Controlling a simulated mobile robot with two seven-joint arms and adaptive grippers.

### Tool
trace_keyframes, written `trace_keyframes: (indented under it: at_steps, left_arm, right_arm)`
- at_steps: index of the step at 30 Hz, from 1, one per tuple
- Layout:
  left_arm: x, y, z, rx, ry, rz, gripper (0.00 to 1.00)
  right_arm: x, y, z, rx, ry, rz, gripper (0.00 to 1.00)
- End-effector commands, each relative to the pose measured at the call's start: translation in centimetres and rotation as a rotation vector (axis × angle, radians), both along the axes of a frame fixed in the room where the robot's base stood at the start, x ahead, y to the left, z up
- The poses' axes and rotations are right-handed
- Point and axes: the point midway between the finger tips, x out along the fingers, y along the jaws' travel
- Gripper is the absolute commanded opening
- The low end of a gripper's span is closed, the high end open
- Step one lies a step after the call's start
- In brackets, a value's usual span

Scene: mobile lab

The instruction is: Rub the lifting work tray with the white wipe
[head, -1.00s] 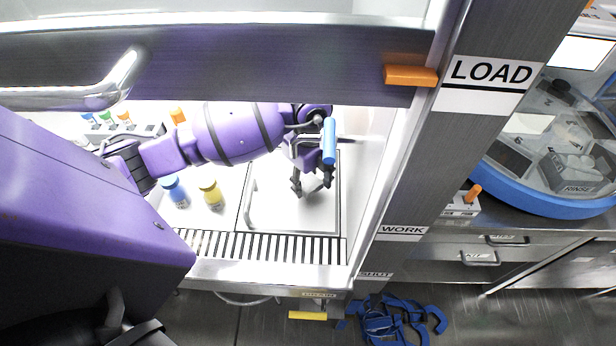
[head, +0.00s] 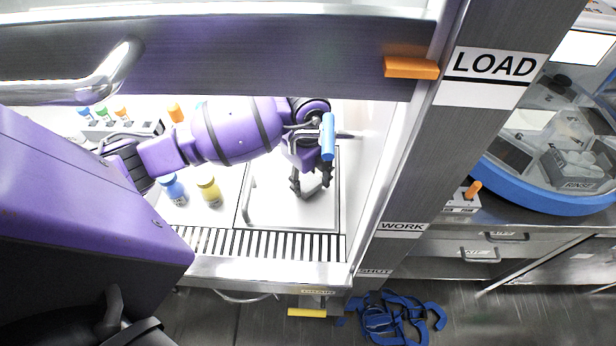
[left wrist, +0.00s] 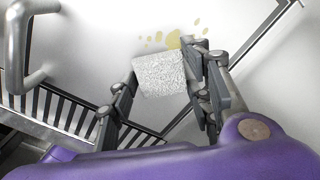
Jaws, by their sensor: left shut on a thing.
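My left gripper (head: 311,187) is over the steel work tray (head: 270,216), inside the cabinet. In the left wrist view the left gripper (left wrist: 167,82) is shut on the white wipe (left wrist: 160,74), a rough pale square between its fingers. Several yellowish spots (left wrist: 173,40) show on the tray surface (left wrist: 95,35) just beyond the wipe. I cannot tell whether the wipe touches the tray. In the head view the wipe is hard to make out against the pale tray. The tray has a bar handle (head: 248,200) on its left side. My right gripper is not in view.
A slotted grille (head: 260,243) runs along the front. The raised sash (head: 220,65) is above my arm, and a steel post (head: 440,130) stands at right. Blue strips (head: 390,318) lie on the floor.

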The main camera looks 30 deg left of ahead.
Motion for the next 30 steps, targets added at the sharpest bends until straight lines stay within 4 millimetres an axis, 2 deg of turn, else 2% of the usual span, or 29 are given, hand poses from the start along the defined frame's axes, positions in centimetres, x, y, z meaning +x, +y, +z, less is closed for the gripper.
trace_keyframes:
  at_steps: [16,30]
  left_arm:
    - [0.2,0.1,-0.7,0.001,0.0,0.0,0.25]
    - [3.3,1.6,-0.6,0.0,0.0,0.0,0.25]
  right_arm:
    - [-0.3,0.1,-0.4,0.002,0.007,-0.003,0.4]
    - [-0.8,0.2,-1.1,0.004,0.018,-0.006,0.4]
